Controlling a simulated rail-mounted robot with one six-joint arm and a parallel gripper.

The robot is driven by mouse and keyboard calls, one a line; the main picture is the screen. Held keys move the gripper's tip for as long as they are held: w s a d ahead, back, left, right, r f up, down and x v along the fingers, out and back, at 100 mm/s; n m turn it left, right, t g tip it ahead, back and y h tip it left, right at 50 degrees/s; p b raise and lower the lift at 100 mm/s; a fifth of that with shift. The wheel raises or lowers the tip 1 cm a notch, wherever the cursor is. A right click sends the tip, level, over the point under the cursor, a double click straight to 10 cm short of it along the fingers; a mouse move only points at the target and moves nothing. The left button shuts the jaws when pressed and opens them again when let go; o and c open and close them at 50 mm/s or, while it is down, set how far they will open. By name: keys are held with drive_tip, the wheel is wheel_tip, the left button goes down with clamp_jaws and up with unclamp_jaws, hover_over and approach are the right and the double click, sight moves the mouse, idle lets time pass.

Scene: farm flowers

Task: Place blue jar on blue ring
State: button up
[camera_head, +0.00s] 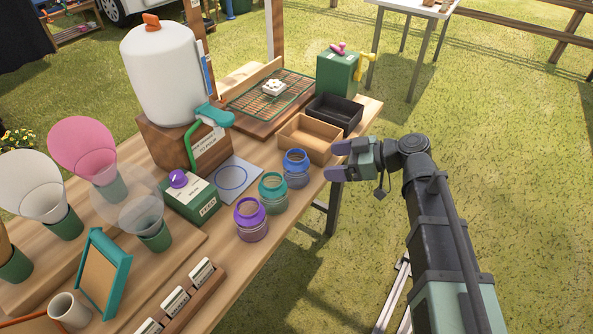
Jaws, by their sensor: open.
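A blue-necked glass jar (296,170) stands upright on the wooden table, at the right end of a row of jars. Beside it stand a teal jar (272,193) and a purple jar (251,220). The blue ring (231,178) is drawn on a pale square sheet, left of the blue jar and in front of the white dispenser's spout. Nothing stands on the ring. My gripper (334,160) is open and empty, to the right of the blue jar and beyond the table's right edge. Its fingers point left toward the jars and do not touch them.
A tan tray (311,140) and a black tray (336,115) sit behind the jars. The white dispenser (165,75) with a green spout stands behind the ring. A green feed box (191,196) is left of the ring. Grass lies right of the table.

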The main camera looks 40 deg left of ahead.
sight(296, 165)
drive_tip(key=b+x, duration=0.2)
drive_tip(key=x, duration=0.3)
drive_tip(key=shift+a+f, duration=0.2)
drive_tip(key=shift+f, duration=0.1)
drive_tip(key=b+x, duration=0.2)
drive_tip(key=x, duration=0.3)
drive_tip(key=shift+s+a, duration=0.15)
drive_tip(key=shift+s, duration=0.1)
drive_tip(key=shift+r, duration=0.1)
drive_tip(key=c, duration=0.9)
drive_tip(key=shift+o, duration=0.2)
wheel_tip(296, 165, up, 20)
drive_tip(key=p, duration=2)
